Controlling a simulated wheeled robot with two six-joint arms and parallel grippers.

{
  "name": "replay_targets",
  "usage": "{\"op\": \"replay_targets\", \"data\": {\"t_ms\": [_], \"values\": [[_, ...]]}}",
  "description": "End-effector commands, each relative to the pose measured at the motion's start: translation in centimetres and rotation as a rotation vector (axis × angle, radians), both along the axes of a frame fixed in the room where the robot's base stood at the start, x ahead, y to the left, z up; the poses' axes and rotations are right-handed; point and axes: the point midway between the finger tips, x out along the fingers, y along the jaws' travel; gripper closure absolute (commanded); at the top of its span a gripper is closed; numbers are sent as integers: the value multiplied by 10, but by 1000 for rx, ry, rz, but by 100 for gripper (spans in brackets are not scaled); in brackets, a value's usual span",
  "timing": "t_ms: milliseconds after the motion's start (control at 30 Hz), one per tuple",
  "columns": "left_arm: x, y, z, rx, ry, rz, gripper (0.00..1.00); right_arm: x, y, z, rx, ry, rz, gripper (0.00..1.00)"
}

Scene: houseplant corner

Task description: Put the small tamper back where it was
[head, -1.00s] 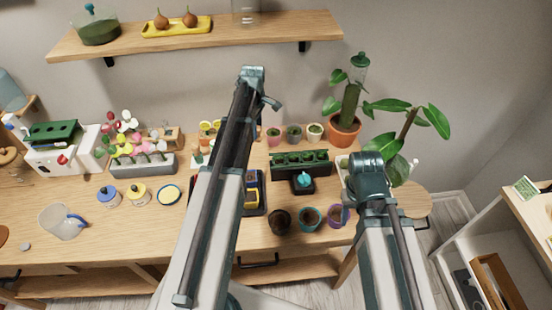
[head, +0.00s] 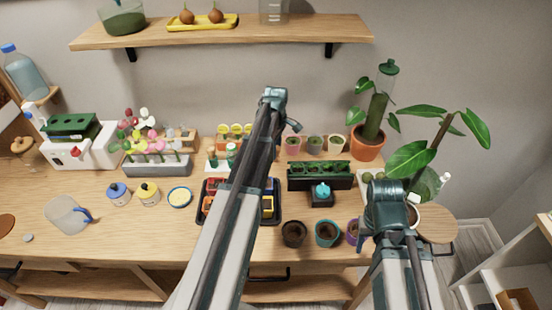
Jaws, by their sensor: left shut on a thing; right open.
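My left arm reaches up the middle of the head view, its teal end (head: 275,98) in front of the wall behind the table. A small dark piece juts out to its right; I cannot tell what it is. The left fingers and what they hold are hidden. My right gripper (head: 387,200) is at the right, over the table's right part; its fingertips are hidden behind its own teal joint. A teal-knobbed tool on a black square block (head: 321,194) stands in front of the dark green seedling tray (head: 318,181). I cannot tell whether it is a tamper.
A black tray (head: 262,215) with coloured items is partly behind my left arm. Leafy plants crowd the right end. Bare wood (head: 135,228) lies at front left.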

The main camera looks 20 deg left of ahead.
Motion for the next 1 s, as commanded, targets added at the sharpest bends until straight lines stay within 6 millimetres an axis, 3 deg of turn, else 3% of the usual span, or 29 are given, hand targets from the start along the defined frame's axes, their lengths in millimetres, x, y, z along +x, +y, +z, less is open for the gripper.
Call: {"op": "replay_targets", "data": {"t_ms": [200,667,700,833,1000], "values": [[0,0,-32,0,0,0,100,0,0,-32,0,0,0,50],[0,0,-36,0,0,0,100,0,0,-36,0,0,0,50],[0,0,-34,0,0,0,56,0,0,-34,0,0,0,50],[0,0,-34,0,0,0,33,0,0,-34,0,0,0,50],[0,0,-34,0,0,0,32,0,0,-34,0,0,0,50]]}}
